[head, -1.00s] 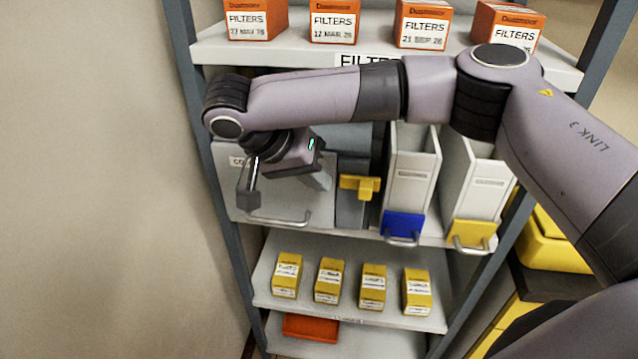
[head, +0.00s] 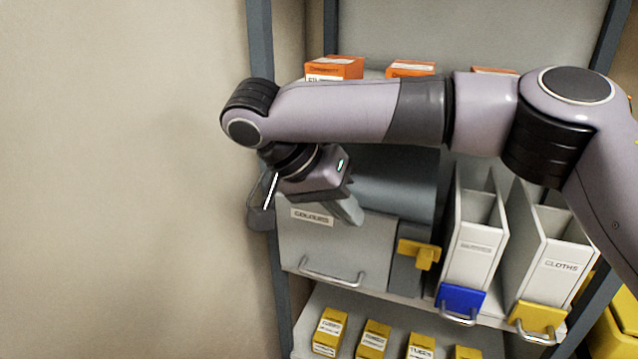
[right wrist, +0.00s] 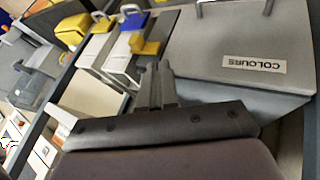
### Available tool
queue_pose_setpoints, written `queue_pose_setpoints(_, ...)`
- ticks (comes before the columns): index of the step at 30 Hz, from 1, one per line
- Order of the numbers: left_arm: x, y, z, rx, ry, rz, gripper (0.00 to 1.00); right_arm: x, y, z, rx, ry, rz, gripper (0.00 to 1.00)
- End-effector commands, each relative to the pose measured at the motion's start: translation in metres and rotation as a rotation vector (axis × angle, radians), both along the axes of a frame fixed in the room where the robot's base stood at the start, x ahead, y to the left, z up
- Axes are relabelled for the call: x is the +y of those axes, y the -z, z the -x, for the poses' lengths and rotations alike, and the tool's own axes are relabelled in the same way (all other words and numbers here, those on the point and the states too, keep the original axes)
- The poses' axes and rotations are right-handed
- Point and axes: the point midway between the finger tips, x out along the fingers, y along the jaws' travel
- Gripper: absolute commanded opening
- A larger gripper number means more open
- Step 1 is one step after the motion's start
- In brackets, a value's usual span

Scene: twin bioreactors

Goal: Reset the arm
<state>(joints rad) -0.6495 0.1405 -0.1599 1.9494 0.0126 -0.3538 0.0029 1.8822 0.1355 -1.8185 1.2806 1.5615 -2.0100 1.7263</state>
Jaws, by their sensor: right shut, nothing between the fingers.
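My right arm reaches across the head view from the right. Its gripper (head: 347,208) points down and to the right in front of the grey COLOURS box (head: 345,250). In the right wrist view the gripper's fingers (right wrist: 155,80) are together with nothing between them. The COLOURS box (right wrist: 225,40) also shows there, closed, beyond the fingers and to their right. Whether the gripper touches the box cannot be told. The arm hides part of the upper shelf. My left gripper is in neither current view.
A yellow latch (head: 420,252) is beside the box. Right of it stand a white bin with a blue front tab (head: 461,299) and a CLOTHS bin (head: 553,262) with a yellow tab. Orange boxes (head: 334,68) stand above, small yellow boxes (head: 330,332) below. A bare wall (head: 110,180) is left.

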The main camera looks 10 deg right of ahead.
Motion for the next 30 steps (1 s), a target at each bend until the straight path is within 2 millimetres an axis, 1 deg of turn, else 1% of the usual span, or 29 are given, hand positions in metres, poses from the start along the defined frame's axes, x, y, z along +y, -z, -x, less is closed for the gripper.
queue_pose_setpoints(2, 0.000, 0.000, 0.000, 0.000, -0.001, 0.001, 0.43, 0.002, 0.005, 0.000, 0.008, -0.012, -0.008, 0.00)
queue_pose_setpoints(4, 0.000, 0.000, 0.000, 0.000, -0.001, 0.001, 0.43, 0.008, 0.016, 0.001, 0.025, -0.047, -0.030, 0.00)
queue_pose_setpoints(5, 0.000, 0.000, 0.000, 0.000, -0.001, 0.001, 0.43, 0.012, 0.024, 0.001, 0.038, -0.070, -0.046, 0.00)
queue_pose_setpoints(7, 0.000, 0.000, 0.000, 0.000, -0.001, 0.001, 0.43, 0.026, 0.047, 0.003, 0.073, -0.145, -0.097, 0.00)
queue_pose_setpoints(11, 0.000, 0.000, 0.000, -0.001, -0.001, 0.001, 0.43, 0.062, 0.098, 0.012, 0.142, -0.324, -0.241, 0.00)
queue_pose_setpoints(12, 0.000, 0.000, 0.000, 0.000, -0.001, 0.001, 0.43, 0.073, 0.113, 0.016, 0.160, -0.379, -0.290, 0.00)
queue_pose_setpoints(15, 0.000, 0.000, 0.000, 0.000, -0.001, 0.001, 0.43, 0.102, 0.144, 0.028, 0.190, -0.508, -0.416, 0.00)
queue_pose_setpoints(18, 0.000, 0.000, 0.000, 0.000, -0.001, 0.001, 0.43, 0.130, 0.171, 0.040, 0.199, -0.623, -0.545, 0.00)
queue_pose_setpoints(21, 0.000, 0.000, 0.000, -0.001, -0.001, 0.001, 0.43, 0.156, 0.191, 0.053, 0.190, -0.723, -0.673, 0.00)
queue_pose_setpoints(24, 0.000, 0.000, 0.000, -0.001, -0.001, 0.000, 0.43, 0.178, 0.207, 0.064, 0.157, -0.807, -0.795, 0.00)
queue_pose_setpoints(27, 0.000, 0.000, 0.000, -0.001, -0.001, 0.000, 0.43, 0.196, 0.219, 0.074, 0.105, -0.875, -0.907, 0.00)
queue_pose_setpoints(30, 0.000, 0.000, 0.000, 0.000, -0.001, 0.000, 0.43, 0.209, 0.228, 0.080, 0.035, -0.926, -1.004, 0.00)
